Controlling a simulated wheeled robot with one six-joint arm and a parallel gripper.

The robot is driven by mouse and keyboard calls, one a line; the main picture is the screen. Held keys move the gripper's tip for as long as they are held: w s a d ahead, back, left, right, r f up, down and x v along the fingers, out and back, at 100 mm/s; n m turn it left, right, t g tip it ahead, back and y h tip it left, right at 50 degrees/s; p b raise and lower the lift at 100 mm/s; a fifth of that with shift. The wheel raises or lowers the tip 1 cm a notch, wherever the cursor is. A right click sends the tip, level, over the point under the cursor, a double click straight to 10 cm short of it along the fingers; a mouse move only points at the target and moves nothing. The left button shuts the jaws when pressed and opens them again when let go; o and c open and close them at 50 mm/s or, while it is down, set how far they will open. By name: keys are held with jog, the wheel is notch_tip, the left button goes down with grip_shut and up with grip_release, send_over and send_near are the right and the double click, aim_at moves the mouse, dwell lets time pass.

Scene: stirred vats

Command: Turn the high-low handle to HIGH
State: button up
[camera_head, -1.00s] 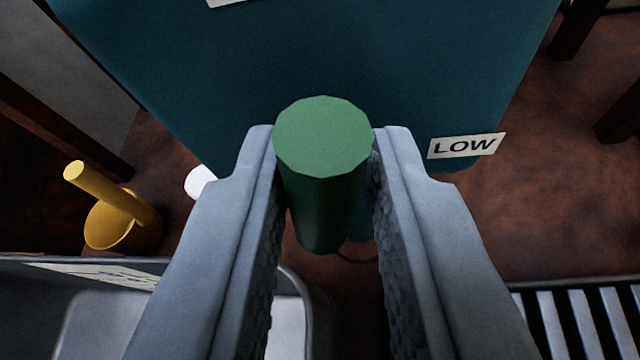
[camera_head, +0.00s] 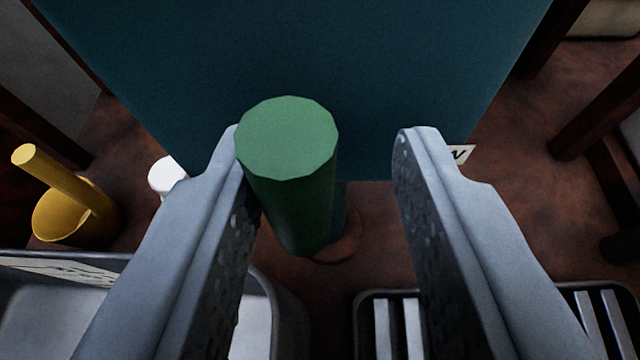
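A green cylindrical handle (camera_head: 287,180), which I take for the high-low handle, points up toward the camera in front of a teal box (camera_head: 300,60). My gripper (camera_head: 322,132) is open around it. The handle is close to or touching the left finger; I cannot tell which. A clear gap separates it from the right finger. A white LOW label (camera_head: 461,154) on the lower right of the box is mostly hidden behind the right finger. No HIGH label is in view.
A yellow peg on a round yellow base (camera_head: 75,208) and a white knob (camera_head: 165,175) are at the left. A grey tray (camera_head: 285,300) with a label is at the lower left. A slatted rack (camera_head: 590,312) is at the lower right. Dark wooden legs (camera_head: 590,115) stand at the right.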

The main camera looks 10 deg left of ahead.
jog(key=o, duration=0.4)
jog(key=shift+w+d, duration=0.1)
jog(key=shift+d, duration=0.05)
jog(key=shift+a+r, duration=0.1)
jog(key=shift+a, duration=0.1)
jog(key=shift+s+r, duration=0.1)
jog(key=shift+s, duration=0.25)
jog(key=v, duration=1.6)
jog(key=shift+s, duration=0.4)
jog(key=shift+r, duration=0.1)
jog(key=shift+c, duration=0.4)
